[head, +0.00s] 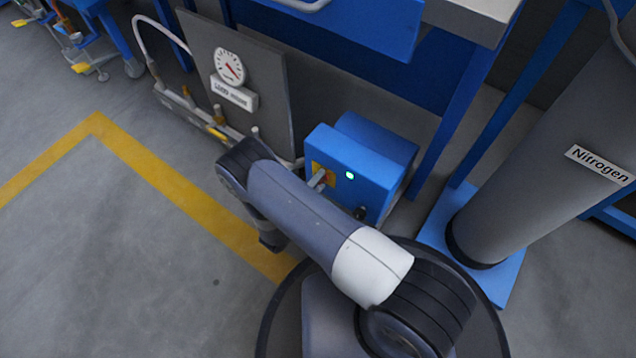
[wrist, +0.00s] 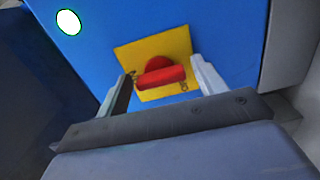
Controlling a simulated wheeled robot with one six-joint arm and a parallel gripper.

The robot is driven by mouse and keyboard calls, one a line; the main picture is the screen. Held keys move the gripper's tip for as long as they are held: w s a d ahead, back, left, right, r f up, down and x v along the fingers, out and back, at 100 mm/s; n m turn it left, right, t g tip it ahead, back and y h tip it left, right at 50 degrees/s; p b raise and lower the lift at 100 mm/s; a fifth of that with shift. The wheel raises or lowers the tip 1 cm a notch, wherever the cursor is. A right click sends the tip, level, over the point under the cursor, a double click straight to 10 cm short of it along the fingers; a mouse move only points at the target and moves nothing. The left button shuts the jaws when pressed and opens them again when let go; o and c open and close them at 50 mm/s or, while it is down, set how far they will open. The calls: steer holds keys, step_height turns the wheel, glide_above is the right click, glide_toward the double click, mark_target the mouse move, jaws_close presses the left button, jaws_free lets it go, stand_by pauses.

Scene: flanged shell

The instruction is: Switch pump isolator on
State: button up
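The pump isolator is a red rotary handle (wrist: 160,77) on a yellow plate (wrist: 180,46) on the front of a blue box (head: 375,160). In the wrist view the handle's bar lies roughly level, slightly tilted up to the right. Small dark marks sit on the plate at its left and lower right, too small to read. My gripper (wrist: 162,70) is open, one finger on each side of the handle, with gaps visible. In the head view my gripper (head: 318,180) is at the plate, and my arm hides part of the box.
A green lamp (head: 349,175) glows on the box; it looks white-green in the wrist view (wrist: 68,22). A grey panel with a gauge (head: 229,67) stands to the left. A grey nitrogen cylinder (head: 545,165) stands to the right.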

steer(key=shift+o, duration=0.7)
steer(key=p+v, duration=0.3)
steer(key=v, duration=0.7)
steer(key=shift+s+a, duration=0.25)
steer(key=shift+s, duration=0.05)
steer(key=b+x, duration=0.3)
steer(key=x, duration=0.8)
steer(key=shift+s, duration=0.1)
